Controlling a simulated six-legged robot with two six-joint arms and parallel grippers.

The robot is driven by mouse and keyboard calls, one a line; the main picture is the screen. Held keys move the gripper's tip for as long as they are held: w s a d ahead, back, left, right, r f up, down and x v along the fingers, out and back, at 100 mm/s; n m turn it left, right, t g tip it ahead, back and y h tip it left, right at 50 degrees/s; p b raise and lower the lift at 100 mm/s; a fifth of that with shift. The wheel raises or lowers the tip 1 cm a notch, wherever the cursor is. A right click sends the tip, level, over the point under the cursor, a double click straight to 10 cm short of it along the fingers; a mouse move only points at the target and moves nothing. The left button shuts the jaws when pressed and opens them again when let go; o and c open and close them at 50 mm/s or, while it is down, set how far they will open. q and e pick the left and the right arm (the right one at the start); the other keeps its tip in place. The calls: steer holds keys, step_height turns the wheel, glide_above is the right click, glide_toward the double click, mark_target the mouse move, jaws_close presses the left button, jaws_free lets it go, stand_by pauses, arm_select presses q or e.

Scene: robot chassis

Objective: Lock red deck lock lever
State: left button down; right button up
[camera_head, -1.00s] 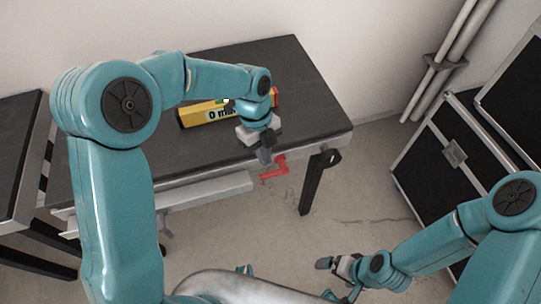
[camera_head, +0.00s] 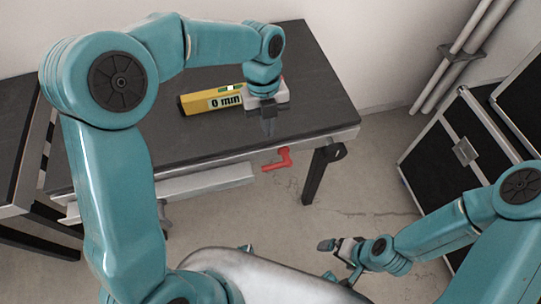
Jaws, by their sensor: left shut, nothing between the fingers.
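The red lever (camera_head: 278,160) sits at the front edge of the dark-topped table (camera_head: 180,135), right of the middle. Its arm points left and slightly down. My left gripper (camera_head: 269,126) is shut and empty, over the tabletop above and slightly left of the lever, apart from it in the picture. My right gripper (camera_head: 328,246) is low at the bottom right, over the floor and away from the table. Whether its fingers are open is too small to tell.
A grey bar (camera_head: 205,185) runs below the table's front edge. A second table (camera_head: 18,150) stands at the left. Black cases (camera_head: 440,155) stand at the right.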

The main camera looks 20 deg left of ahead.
mark_target(272, 166)
arm_select(q)
steer(key=f, duration=0.4)
steer(key=s+d+f, duration=0.1)
steer(key=f, duration=0.7)
steer(key=shift+s+d+b, duration=0.2)
steer(key=shift+s+b, duration=0.1)
steer(key=shift+b, duration=0.1)
arm_select(e)
steer(key=shift+f, duration=0.55)
